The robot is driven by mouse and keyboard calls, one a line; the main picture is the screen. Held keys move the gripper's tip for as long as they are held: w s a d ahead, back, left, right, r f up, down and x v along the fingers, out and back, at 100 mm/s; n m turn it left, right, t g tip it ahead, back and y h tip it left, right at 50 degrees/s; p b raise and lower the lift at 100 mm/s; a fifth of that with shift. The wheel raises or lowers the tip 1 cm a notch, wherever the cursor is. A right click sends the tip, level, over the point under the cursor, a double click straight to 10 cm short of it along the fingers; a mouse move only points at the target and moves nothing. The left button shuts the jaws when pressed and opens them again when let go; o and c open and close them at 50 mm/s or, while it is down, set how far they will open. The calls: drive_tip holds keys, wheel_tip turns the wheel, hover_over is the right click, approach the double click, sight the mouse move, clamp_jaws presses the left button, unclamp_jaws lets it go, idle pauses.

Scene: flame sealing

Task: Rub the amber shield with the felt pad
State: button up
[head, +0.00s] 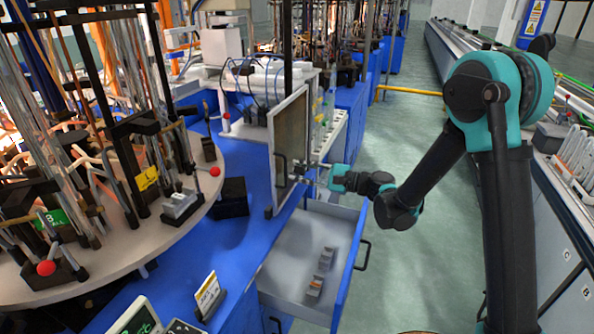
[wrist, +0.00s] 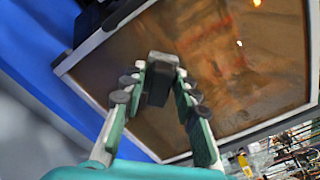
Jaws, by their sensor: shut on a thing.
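The amber shield (head: 291,135) is a framed brownish panel standing upright on the blue bench, with a dark handle on its left part. It fills much of the wrist view (wrist: 245,70), where its surface looks smeared and cloudy. My gripper (head: 308,170) is at the lower right of the shield in the head view. In the wrist view, its fingers are shut on a dark grey block, the felt pad (wrist: 160,75). The pad is in front of the shield, at or very near its surface; I cannot tell whether it touches.
An open drawer (head: 300,240) below my gripper holds small grey blocks (head: 325,258). A round table (head: 130,225) crowded with glass rods and stands is on the left. A small yellow sign (head: 208,292) stands on the bench. The green aisle floor (head: 400,250) is clear.

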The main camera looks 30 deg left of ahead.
drive_tip(key=shift+w+d, duration=0.2)
drive_tip(key=shift+d, duration=0.95)
drive_tip(key=shift+w+d, duration=0.15)
drive_tip(key=shift+d, duration=0.95)
drive_tip(key=shift+d, duration=0.1)
drive_tip(key=d, duration=0.2)
drive_tip(key=shift+w+d, duration=0.2)
drive_tip(key=shift+d, duration=0.2)
